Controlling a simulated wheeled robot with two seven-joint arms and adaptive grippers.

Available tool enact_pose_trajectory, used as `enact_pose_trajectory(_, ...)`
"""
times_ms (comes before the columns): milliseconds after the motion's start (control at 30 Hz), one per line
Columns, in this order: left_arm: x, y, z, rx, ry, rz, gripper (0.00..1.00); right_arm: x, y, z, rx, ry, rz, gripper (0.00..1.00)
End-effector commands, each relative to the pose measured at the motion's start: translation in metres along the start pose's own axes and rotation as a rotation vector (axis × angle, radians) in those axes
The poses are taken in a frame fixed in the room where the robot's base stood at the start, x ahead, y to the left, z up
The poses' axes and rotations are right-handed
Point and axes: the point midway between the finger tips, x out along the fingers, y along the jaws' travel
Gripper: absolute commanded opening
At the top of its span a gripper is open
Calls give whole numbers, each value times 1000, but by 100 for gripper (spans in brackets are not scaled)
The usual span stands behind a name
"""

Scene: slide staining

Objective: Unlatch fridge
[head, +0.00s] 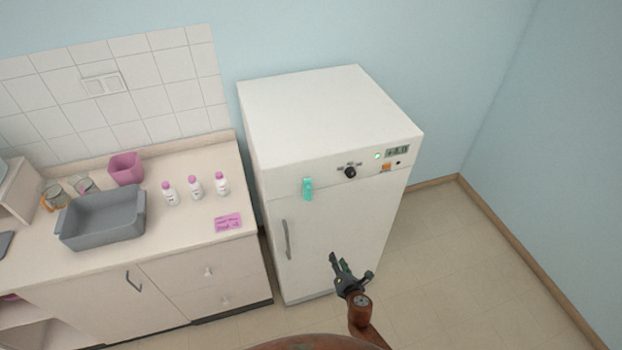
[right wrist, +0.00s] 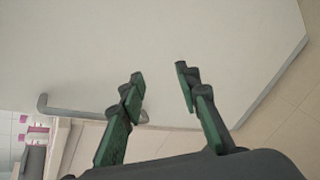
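The white fridge (head: 330,230) stands upright to the right of the counter, with its door shut. A teal latch (head: 307,188) sits at the upper left of its front, across the line between the top panel and the door. A grey vertical handle (head: 286,240) is on the door's left side; it also shows in the right wrist view (right wrist: 62,111). My right gripper (head: 336,262) is in front of the lower door, right of the handle and below the latch. In the right wrist view its fingers (right wrist: 160,78) are apart with nothing between them. My left gripper is not in view.
The counter (head: 190,238) at left holds a grey basin (head: 100,222), a pink container (head: 126,168), several white bottles (head: 195,187) and a pink card (head: 228,223). The fridge's top panel has a black knob (head: 350,172). Floor (head: 440,250) right of the fridge is clear.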

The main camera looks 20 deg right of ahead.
Motion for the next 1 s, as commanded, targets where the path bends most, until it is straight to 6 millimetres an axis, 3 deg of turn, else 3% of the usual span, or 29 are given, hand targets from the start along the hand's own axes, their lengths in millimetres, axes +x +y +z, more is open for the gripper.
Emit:
enact_pose_trajectory(33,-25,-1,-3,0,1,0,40,-13,57,39,-128,-51,65,30)
enact_pose_trajectory(100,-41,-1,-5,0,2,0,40,-28,116,75,-308,-125,136,30)
enact_pose_trajectory(200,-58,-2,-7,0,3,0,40,-50,182,114,-519,-229,204,30)
enact_pose_trajectory(300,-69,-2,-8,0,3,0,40,-69,228,139,-668,-312,243,30)
enact_pose_trajectory(400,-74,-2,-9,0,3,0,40,-80,251,151,-751,-362,260,30)
enact_pose_trajectory(533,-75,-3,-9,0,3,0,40,-78,263,157,-789,-384,266,30)
enact_pose_trajectory(1000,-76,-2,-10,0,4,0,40,-19,285,171,-786,-381,266,30)
